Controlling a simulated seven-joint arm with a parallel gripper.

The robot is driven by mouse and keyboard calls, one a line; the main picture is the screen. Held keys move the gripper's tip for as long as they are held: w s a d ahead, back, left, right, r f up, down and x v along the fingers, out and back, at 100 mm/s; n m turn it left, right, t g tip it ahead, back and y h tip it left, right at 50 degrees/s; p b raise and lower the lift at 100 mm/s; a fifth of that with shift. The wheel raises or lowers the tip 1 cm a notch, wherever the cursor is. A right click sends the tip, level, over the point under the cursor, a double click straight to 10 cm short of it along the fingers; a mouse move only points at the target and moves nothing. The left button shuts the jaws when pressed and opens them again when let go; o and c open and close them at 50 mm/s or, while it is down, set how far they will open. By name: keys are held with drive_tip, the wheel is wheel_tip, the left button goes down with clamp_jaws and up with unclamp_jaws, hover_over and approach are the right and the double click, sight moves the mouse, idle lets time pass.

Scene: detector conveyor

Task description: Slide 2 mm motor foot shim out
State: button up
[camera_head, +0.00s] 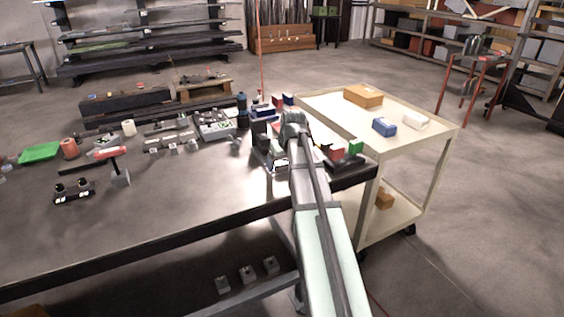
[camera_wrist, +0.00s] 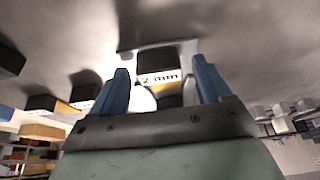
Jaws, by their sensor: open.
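In the wrist view, a pale piece marked "2 mm" (camera_wrist: 160,78), which I take to be the shim, shows between the two blue fingers of my gripper (camera_wrist: 160,65). The fingers are open, one on each side of the marked piece, with a visible gap to each. I cannot tell how far the piece lies beyond the fingertips. A dark block shows just above the label, and another dark shape sits below it. In the head view, my arm covers most of the spot at the table's right end, so the shim cannot be made out there.
Dark blocks (camera_wrist: 85,82) stand left of the fingers in the wrist view. In the head view, the steel table (camera_head: 190,212) carries a red-handled tool (camera_head: 120,172), a green tray (camera_head: 40,152) and several fixtures. A cream cart (camera_head: 400,155) stands right of it. The table's front middle is clear.

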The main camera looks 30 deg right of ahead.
drive_tip(key=c, duration=1)
drive_tip(key=o, duration=1.1)
drive_tip(key=shift+c, duration=0.2)
drive_tip(key=shift+r, duration=0.1)
drive_tip(key=v, duration=1.3)
drive_tip(key=shift+s+r, duration=0.2)
drive_tip(key=shift+r, duration=0.05)
